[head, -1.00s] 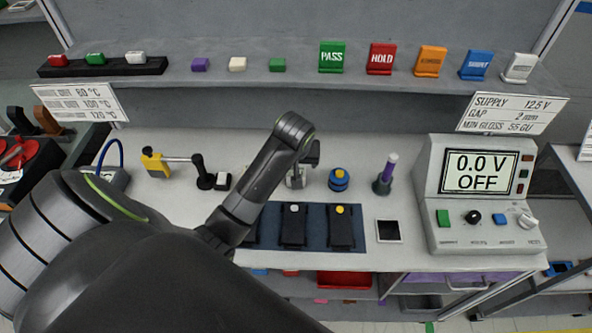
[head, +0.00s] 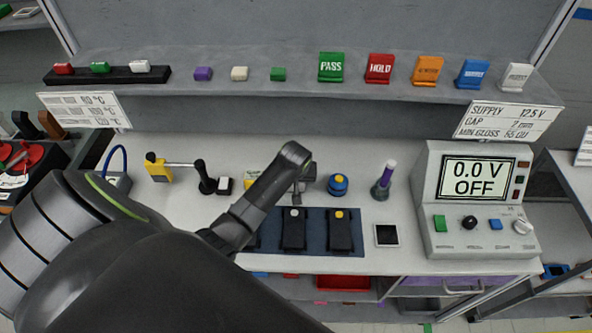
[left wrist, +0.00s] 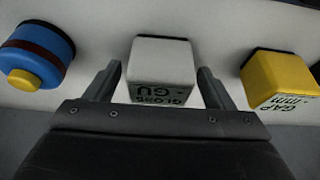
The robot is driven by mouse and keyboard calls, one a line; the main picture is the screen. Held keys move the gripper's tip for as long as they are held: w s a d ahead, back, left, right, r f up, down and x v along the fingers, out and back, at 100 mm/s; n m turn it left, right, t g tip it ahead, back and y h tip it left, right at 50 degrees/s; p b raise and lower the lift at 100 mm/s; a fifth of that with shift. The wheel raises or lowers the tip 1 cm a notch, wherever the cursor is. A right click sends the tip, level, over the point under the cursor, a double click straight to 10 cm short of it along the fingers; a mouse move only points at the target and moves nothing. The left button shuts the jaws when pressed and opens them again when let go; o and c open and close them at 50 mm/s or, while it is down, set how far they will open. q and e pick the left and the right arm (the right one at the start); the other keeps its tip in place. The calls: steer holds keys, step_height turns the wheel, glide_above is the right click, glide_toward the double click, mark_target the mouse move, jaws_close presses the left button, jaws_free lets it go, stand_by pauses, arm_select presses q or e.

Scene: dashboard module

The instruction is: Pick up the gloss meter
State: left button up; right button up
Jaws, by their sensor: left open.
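The gloss meter (left wrist: 162,75) is a white block with dark "GLOSS GU" lettering on its face. In the left wrist view it stands between the two fingers of my left gripper (left wrist: 160,70). The fingers are open, one on each side, with a visible gap at the left finger and a narrower one at the right. In the head view my left gripper (head: 301,188) is low over the bench and my own arm hides most of the gloss meter. My right gripper is not in view.
A blue round device with a yellow button (left wrist: 38,55) stands to one side, also in the head view (head: 338,185). A yellow gap gauge (left wrist: 280,80) stands on the other. A dark blue mat (head: 318,245) with black pads lies in front. A power supply (head: 478,200) stands at right.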

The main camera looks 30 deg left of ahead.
arm_select(q)
steer(key=shift+w+f, duration=0.1)
steer(key=shift+f, duration=0.05)
steer(key=c, duration=1.2)
steer(key=shift+o, duration=0.2)
